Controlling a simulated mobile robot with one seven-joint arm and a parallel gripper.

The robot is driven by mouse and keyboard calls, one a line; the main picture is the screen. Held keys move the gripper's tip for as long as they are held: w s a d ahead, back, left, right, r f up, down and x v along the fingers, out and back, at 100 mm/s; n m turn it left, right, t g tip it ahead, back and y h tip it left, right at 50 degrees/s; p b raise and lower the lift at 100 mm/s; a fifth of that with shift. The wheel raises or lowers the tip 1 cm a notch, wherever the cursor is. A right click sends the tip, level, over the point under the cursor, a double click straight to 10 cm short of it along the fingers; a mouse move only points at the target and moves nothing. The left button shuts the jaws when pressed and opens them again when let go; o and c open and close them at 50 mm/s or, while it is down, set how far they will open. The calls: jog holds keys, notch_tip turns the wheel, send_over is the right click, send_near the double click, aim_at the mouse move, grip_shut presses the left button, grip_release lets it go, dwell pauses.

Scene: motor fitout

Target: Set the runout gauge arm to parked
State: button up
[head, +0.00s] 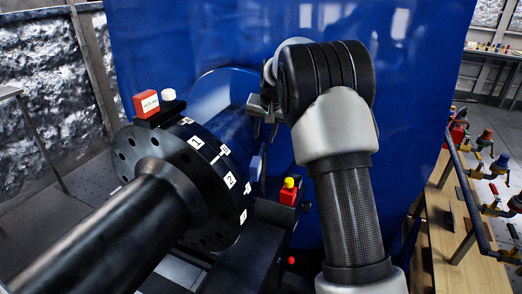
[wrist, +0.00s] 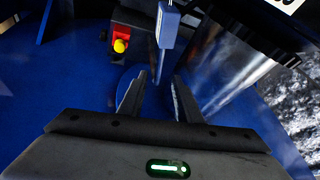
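What looks like the runout gauge arm is a small blue-grey body (wrist: 168,28) with a thin dark stem, in the wrist view just beyond my fingertips. In the head view a blue-grey piece (head: 255,168), probably the same part, shows beside the flange, below my gripper. My gripper (head: 263,117) is in front of the blue housing, to the upper right of the flange. In the wrist view my gripper (wrist: 157,88) has its fingers apart, with nothing seen held between them. The stem's end lies near the gap; I cannot tell its depth. The gauge's mounting is partly hidden.
A black flange (head: 175,165) with numbered white labels and a thick shaft (head: 105,245) fills the lower left. A red labelled block (head: 146,103) and white knob (head: 168,95) sit above it. A red block with yellow button (head: 289,191) stands right of the flange.

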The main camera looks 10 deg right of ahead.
aim_at(260, 153)
jog(key=x, duration=1)
jog(key=shift+w+f+p, duration=0.1)
jog(key=shift+p, duration=0.2)
grip_shut()
